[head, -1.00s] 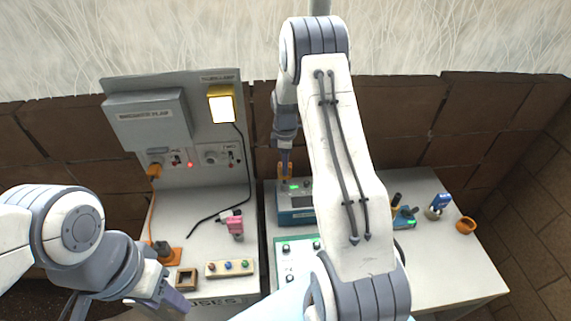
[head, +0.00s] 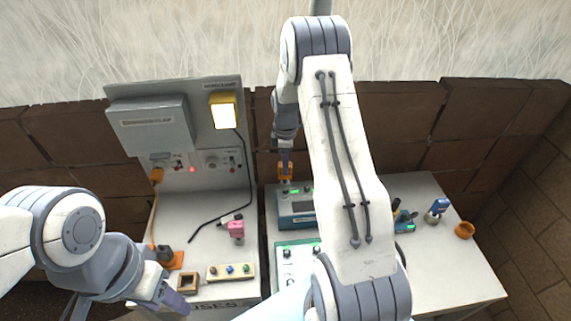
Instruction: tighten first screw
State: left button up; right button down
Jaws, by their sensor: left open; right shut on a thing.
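My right gripper (head: 285,164) is shut on a small orange thing (head: 285,173), held at the back left edge of the blue-grey device (head: 297,213). Whether the orange thing touches the device is too small to tell. A green light shows on the device's top, and my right arm hides its right part. No screw can be made out. My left gripper (head: 177,302) is open and empty at the lower left, near a small brown square frame (head: 187,281).
A grey panel with a lit yellow lamp (head: 224,111) stands at the back left. A strip of coloured buttons (head: 231,271) and a pink thing (head: 236,229) lie before it. A blue tool (head: 440,205) and an orange cup (head: 464,230) stand at the right.

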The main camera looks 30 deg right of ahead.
jog(key=shift+r, duration=0.1)
jog(key=shift+r+p, duration=1.8)
jog(key=shift+r, duration=0.6)
jog(key=shift+f, duration=0.1)
